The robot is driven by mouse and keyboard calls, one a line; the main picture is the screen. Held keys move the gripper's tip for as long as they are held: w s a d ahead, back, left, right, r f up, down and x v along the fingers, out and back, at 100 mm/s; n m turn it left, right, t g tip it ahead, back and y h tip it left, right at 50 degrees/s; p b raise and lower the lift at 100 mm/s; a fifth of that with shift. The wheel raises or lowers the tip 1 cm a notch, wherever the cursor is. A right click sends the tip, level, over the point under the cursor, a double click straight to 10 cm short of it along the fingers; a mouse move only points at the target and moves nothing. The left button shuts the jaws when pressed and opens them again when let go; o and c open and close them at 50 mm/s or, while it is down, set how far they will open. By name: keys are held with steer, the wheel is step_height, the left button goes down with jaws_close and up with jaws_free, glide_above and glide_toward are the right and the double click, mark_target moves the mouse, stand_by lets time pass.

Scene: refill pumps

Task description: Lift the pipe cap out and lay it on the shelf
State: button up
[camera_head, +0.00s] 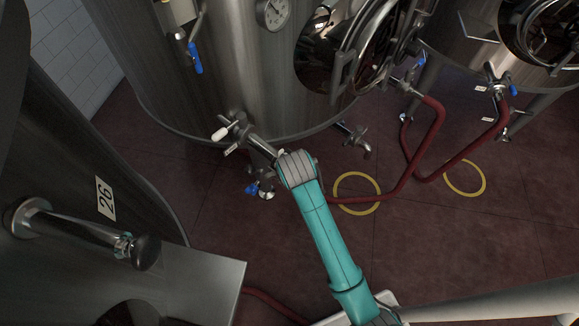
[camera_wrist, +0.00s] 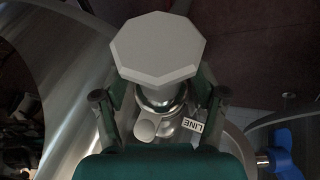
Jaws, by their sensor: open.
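A pale grey octagonal cap (camera_wrist: 158,47) sits at the end of a shiny pipe fitting (camera_wrist: 160,98) in the wrist view. My gripper (camera_wrist: 161,88) is open, with one green finger on each side of the fitting just behind the cap. I cannot tell whether the fingers touch it. In the head view my teal arm reaches to the outlet pipe (camera_head: 262,147) at the foot of the middle tank and hides the gripper; only a small pale bit shows beside it. A flat metal surface (camera_head: 205,285) at lower left may be the shelf.
A white-knobbed valve (camera_head: 219,134) and a LINE tag (camera_wrist: 193,125) sit close to the fitting. A blue handle (camera_wrist: 283,155) is at lower right. Tank 26's capped pipe (camera_head: 75,228) juts out at left. Red hoses (camera_head: 437,125) and yellow rings (camera_head: 357,193) are on the right.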

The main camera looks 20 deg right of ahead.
jaws_close()
step_height(320, 180, up, 18)
stand_by(0.9)
stand_by(0.5)
